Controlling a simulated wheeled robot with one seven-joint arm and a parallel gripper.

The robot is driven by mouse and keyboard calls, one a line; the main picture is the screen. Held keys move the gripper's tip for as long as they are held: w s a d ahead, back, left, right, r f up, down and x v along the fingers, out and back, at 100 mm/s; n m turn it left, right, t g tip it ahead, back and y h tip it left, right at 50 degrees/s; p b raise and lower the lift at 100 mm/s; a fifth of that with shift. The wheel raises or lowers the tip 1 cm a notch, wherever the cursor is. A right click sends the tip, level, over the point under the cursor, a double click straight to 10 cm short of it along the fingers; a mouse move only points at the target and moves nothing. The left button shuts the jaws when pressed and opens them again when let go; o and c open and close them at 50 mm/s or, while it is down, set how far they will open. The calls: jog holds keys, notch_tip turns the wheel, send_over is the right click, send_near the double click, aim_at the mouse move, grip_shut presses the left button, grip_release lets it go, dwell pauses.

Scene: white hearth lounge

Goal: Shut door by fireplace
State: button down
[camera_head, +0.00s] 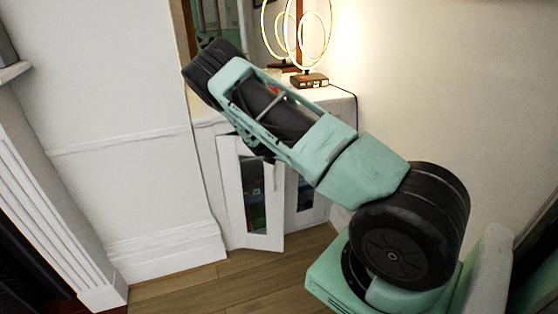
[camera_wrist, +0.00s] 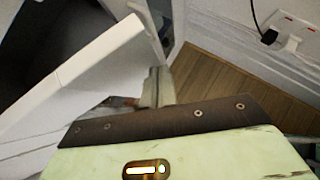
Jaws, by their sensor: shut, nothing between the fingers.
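A white cabinet (camera_head: 208,142) stands in the alcove right of the fireplace surround. Its left door (camera_head: 268,242), white with a dark glass pane, hangs ajar, its lower right corner swung out over the floor. The right door (camera_head: 306,217) looks nearly flush, partly hidden by my arm. My arm crosses in front of the cabinet, and my gripper is mostly hidden behind it in the head view. In the wrist view my gripper (camera_wrist: 156,82) is shut and empty. A white panel edge (camera_wrist: 95,62) lies just left of the fingers; whether they touch it is unclear.
A lamp with glowing rings (camera_head: 309,80) stands on the cabinet top. The fireplace surround (camera_head: 55,190) is at the left. Bare wooden floor (camera_head: 190,292) lies before the cabinet. A wall socket with a plug (camera_wrist: 290,35) is at the wrist view's upper right.

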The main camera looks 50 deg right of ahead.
jog(key=w+d+n+t+y+b, duration=0.3)
jog(key=w+d+n+b, duration=0.4)
jog(key=b, duration=1.3)
jog(key=w+d+t, duration=0.1)
jog(key=w+d, duration=0.1)
jog(key=shift+d+r+t, duration=0.15)
jog(key=shift+d+t, duration=0.25)
jog(key=shift+r, duration=0.1)
